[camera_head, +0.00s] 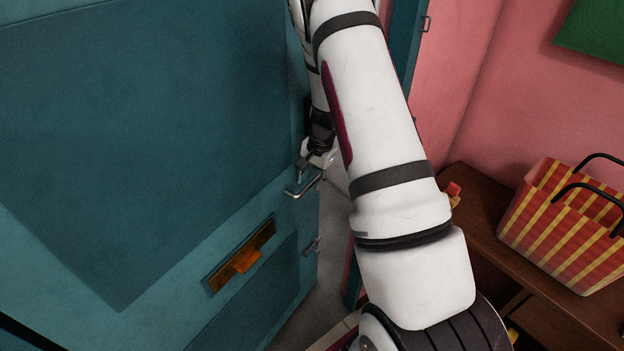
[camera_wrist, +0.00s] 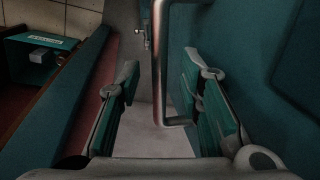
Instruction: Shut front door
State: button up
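The teal front door (camera_head: 150,130) fills the left of the head view and stands ajar, with a gap between its edge and the teal door frame (camera_head: 405,45). A metal handle (camera_head: 306,188) sticks out near the door's edge. My gripper (camera_head: 318,158) is at the handle, partly hidden by my arm. In the wrist view my gripper (camera_wrist: 168,105) is open, its two teal-padded fingers apart. The bent silver handle (camera_wrist: 160,65) shows between the fingers, nearer the right one; I cannot tell if it touches. The door surface (camera_wrist: 250,75) is on the right there.
An orange-brown mail slot (camera_head: 241,257) sits low on the door, with a small metal fitting (camera_head: 312,245) by its edge. Right of the doorway are a pink wall (camera_head: 485,70) and a wooden shelf (camera_head: 475,215) bearing a red-yellow striped bag (camera_head: 560,225).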

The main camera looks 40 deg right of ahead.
jog(key=shift+f, duration=0.15)
jog(key=shift+c, duration=0.6)
grip_shut()
jog(key=s+m+p, duration=0.3)
jog(key=s+p, duration=0.6)
jog(key=s, duration=1.2)
jog(key=shift+d+m+h, duration=0.3)
jog(key=shift+d+m, duration=0.1)
jog(key=shift+d, duration=0.05)
jog(key=shift+s+f, duration=0.1)
jog(key=shift+s, duration=0.05)
jog(key=shift+o, duration=0.6)
grip_release()
jog(key=shift+s, duration=0.1)
